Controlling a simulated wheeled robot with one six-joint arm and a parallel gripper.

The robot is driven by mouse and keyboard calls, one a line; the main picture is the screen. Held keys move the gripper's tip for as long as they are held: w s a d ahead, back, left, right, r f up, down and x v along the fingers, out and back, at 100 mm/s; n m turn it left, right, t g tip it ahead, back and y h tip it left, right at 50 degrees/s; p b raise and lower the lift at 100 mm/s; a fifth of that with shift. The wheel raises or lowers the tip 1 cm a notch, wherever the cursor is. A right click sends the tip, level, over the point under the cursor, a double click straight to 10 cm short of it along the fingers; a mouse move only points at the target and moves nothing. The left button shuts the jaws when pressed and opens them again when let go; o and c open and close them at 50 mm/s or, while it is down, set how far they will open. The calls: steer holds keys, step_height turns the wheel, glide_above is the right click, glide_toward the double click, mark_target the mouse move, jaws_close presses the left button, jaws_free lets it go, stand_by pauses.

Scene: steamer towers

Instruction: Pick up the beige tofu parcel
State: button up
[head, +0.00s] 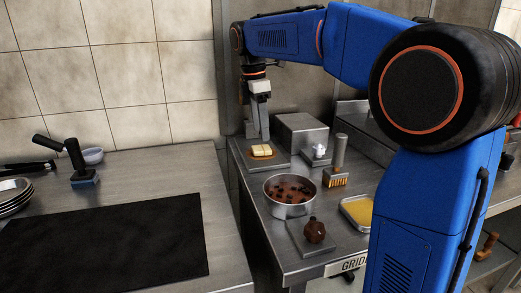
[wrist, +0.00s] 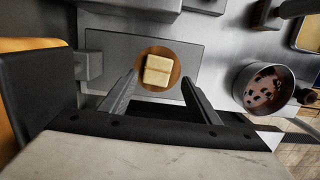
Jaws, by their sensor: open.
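The beige tofu parcel (head: 261,149) sits on a round brown base on a grey metal plate (head: 277,162) at the far left of the right-hand counter. In the wrist view the parcel (wrist: 158,70) is a pale block with a line across it, lying on a round brown disc (wrist: 145,81). My gripper (head: 258,137) is above the parcel, pointing down. In the wrist view its two fingers (wrist: 160,88) are spread apart, with the parcel showing between and beyond them. Nothing is between the fingertips that I can see as held.
A steel pot with dark pieces (head: 290,194) stands in front of the plate. A grey block (head: 301,133), a brush (head: 336,170), a yellow-filled tray (head: 358,211) and a dark brown round item (head: 314,231) stand nearby.

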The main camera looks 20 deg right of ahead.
mark_target(261, 147)
steer(key=shift+w+d+f, duration=0.1)
steer(key=shift+w+f, duration=0.05)
steer(key=shift+f, duration=1.3)
steer(key=shift+w+f, duration=0.1)
steer(key=shift+f, duration=1.35)
steer(key=c, duration=1.2)
